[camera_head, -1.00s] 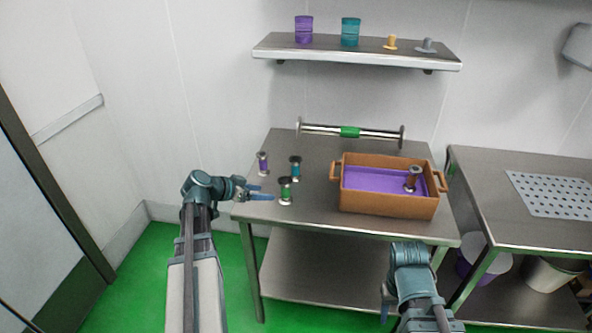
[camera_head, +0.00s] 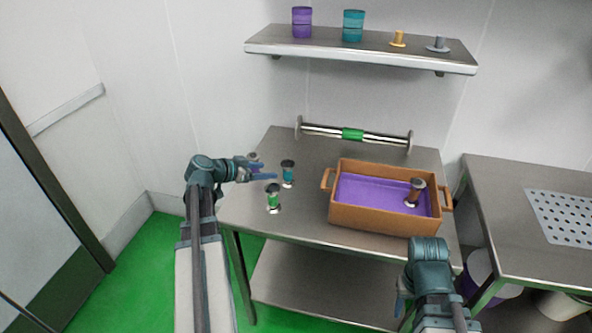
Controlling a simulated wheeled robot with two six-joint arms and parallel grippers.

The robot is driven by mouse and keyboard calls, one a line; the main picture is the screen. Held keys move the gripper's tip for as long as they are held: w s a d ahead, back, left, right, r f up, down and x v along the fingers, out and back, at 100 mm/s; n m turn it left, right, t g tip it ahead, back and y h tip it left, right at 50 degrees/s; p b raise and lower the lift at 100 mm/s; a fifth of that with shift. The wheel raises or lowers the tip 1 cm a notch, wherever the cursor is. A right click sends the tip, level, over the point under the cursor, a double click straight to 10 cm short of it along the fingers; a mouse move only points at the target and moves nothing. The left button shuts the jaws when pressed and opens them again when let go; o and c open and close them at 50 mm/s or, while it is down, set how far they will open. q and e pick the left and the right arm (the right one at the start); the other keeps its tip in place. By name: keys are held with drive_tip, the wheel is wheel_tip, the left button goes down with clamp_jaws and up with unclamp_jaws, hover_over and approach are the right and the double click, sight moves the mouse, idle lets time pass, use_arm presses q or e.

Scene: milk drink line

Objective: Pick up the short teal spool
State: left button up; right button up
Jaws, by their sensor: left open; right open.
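The short teal spool (camera_head: 288,174) stands upright on the steel table, with a dark top and a pale base. My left gripper (camera_head: 268,170) is open just left of it, fingers pointing right toward it; I cannot tell whether they touch it. A green spool (camera_head: 273,198) stands in front of it. A purple spool (camera_head: 253,157) stands behind my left gripper, mostly hidden by it. My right gripper (camera_head: 401,295) is open and empty in front of the table, partly hidden by its own arm.
An orange-brown crate (camera_head: 382,218) with a purple inside holds a brown spool (camera_head: 414,193). A long bar with a green middle (camera_head: 352,134) lies at the table's back. A wall shelf (camera_head: 360,56) holds cans and small spools. The table between the teal spool and crate is clear.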

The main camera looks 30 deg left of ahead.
sight(284, 167)
use_arm(q)
drive_tip(key=b+x, duration=0.3)
drive_tip(key=x, duration=0.5)
drive_tip(key=shift+w+b, duration=0.2)
drive_tip(key=shift+b, duration=0.2)
drive_tip(key=shift+w+d+f, duration=0.1)
drive_tip(key=shift+w+d, duration=0.15)
drive_tip(key=shift+w, duration=0.2)
use_arm(e)
drive_tip(key=shift+w+d+f, duration=0.1)
drive_tip(key=shift+w+f, duration=0.1)
drive_tip(key=shift+f, duration=0.85)
drive_tip(key=shift+w+d+f, duration=0.1)
drive_tip(key=shift+w+f, duration=0.05)
drive_tip(key=shift+f, duration=0.85)
use_arm(q)
drive_tip(key=b+x, duration=0.3)
drive_tip(key=x, duration=0.2)
drive_tip(key=shift+w, duration=0.15)
use_arm(e)
wheel_tip(284, 167, down, 2)
drive_tip(key=shift+f, duration=0.25)
use_arm(q)
clamp_jaws()
